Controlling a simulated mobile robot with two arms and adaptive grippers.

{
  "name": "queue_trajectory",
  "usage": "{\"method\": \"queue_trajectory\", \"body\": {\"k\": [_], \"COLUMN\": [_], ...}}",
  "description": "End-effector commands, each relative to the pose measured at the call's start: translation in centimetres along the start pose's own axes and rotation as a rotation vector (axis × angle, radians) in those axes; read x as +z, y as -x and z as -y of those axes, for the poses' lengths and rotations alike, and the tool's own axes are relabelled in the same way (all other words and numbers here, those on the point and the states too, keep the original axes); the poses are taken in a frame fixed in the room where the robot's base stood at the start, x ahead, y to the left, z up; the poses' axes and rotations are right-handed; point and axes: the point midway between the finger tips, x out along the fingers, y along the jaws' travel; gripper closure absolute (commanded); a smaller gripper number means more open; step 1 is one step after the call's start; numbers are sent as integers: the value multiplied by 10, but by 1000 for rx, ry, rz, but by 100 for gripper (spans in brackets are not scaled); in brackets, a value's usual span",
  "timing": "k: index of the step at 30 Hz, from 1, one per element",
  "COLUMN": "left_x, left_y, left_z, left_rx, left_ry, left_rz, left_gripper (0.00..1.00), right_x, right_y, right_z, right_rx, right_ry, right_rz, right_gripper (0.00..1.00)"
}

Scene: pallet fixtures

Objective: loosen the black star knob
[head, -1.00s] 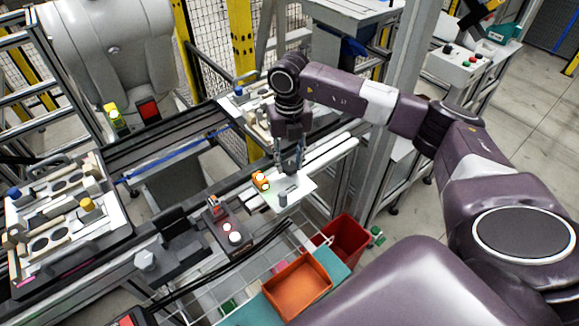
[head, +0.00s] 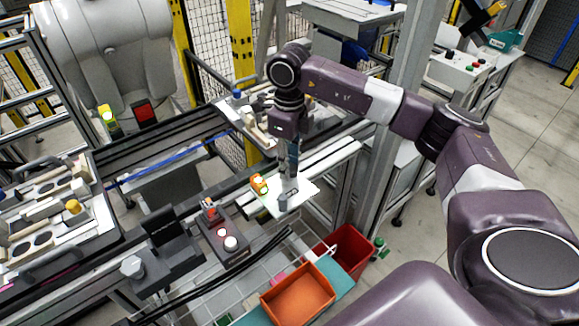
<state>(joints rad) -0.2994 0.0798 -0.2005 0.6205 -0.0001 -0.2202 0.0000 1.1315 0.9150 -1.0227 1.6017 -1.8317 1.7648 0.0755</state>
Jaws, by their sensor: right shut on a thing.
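My right gripper (head: 289,183) points down over the small white plate (head: 305,189) at the middle of the head view. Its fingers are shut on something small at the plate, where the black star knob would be. The fingers hide nearly all of the knob, so its shape does not show. A short grey cylinder (head: 283,203) stands on the plate just in front of the fingertips. An orange and yellow lit piece (head: 259,184) sits at the plate's left edge. My left gripper is not in view.
A pallet with fixtures (head: 73,206) lies on the conveyor at left. A dark box with a lit button (head: 231,242) is left of the plate. An orange bin (head: 298,292) and a red bin (head: 352,250) stand below. A metal post (head: 385,150) rises close to my right arm.

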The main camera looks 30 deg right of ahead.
Motion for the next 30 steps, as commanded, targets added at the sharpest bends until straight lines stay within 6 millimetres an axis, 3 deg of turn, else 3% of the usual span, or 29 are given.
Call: {"method": "queue_trajectory", "body": {"k": [22, 23, 27, 30], "left_x": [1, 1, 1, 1], "left_y": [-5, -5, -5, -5], "left_z": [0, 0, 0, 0], "left_rx": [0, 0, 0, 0], "left_ry": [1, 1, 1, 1], "left_rz": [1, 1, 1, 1], "left_gripper": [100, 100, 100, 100], "right_x": [1, 1, 1, 1], "right_y": [2, 2, 2, 1], "right_z": [1, 1, 1, 0], "right_rx": [-2, -2, -2, -1], "right_ry": [89, 89, 89, 89], "right_rz": [6, 6, 4, 3], "right_gripper": [95, 70, 54, 53]}}
